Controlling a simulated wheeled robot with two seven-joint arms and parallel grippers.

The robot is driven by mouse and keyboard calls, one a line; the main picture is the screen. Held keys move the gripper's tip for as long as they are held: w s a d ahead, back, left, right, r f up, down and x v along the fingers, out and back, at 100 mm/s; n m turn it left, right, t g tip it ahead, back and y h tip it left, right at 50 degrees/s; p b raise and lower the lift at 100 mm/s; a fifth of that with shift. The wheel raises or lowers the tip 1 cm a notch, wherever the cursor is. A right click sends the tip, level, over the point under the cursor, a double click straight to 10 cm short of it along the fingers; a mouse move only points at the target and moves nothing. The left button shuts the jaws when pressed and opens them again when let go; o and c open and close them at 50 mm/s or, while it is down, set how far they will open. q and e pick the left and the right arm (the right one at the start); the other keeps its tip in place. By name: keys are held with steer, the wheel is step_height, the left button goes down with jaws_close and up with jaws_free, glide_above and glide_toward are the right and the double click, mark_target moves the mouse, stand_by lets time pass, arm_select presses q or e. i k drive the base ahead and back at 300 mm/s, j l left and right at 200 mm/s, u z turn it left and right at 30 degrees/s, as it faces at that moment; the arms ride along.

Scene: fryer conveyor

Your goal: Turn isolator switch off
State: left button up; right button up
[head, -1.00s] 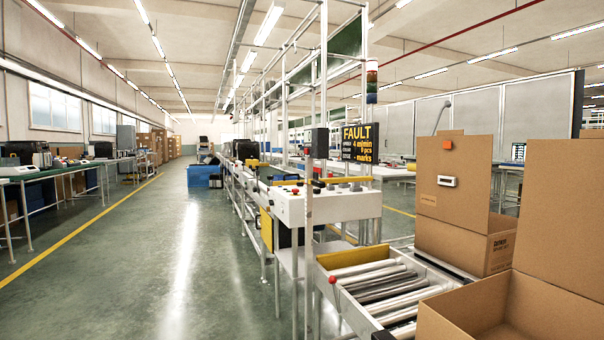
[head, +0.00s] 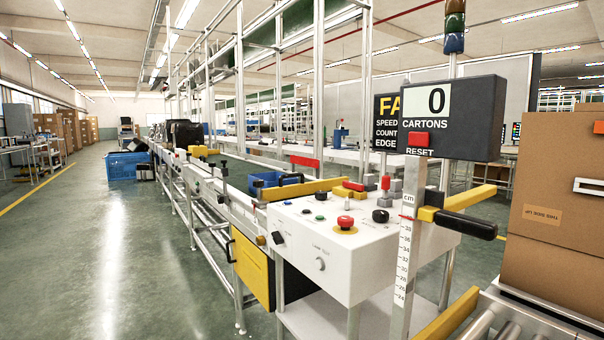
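A white control box (head: 345,255) of the conveyor machine stands in the middle of the head view. A black rotary knob (head: 278,238) sits on its left end face. Another black knob (head: 380,216) is on its top, beside a red mushroom button (head: 345,222) on a yellow base. A round light-coloured knob or button (head: 320,264) is on the front face, under small lettering. I cannot tell which control is the isolator switch, or any switch position. Neither of my grippers is in view.
A counter display (head: 455,118) reading 0 cartons, with a red reset button, overhangs the box's right side. A graduated post (head: 406,265) and a black handle (head: 465,224) stand in front at right. A cardboard carton (head: 560,200) is far right. The floor at left is clear.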

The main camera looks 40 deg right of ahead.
mark_target(353, 186)
steer(key=i+u, duration=0.4)
steer(key=i+l+u, duration=0.1)
steer(key=i+u, duration=0.3)
steer(key=i+l+u, duration=0.35)
steer(key=i+u, duration=0.1)
steer(key=u, duration=0.65)
steer(key=i+l+u, duration=0.1)
steer(key=u, duration=0.65)
steer(key=l+u, duration=0.2)
steer(key=u, duration=0.55)
steer(key=l+u, duration=0.15)
steer(key=u, duration=0.55)
steer(key=l+u, duration=0.2)
steer(key=u, duration=0.55)
steer(key=l+u, duration=0.1)
steer(key=u, duration=0.65)
steer(key=k+u, duration=0.15)
steer(key=u, duration=0.6)
steer(key=k+u, duration=0.15)
steer(key=u, duration=0.6)
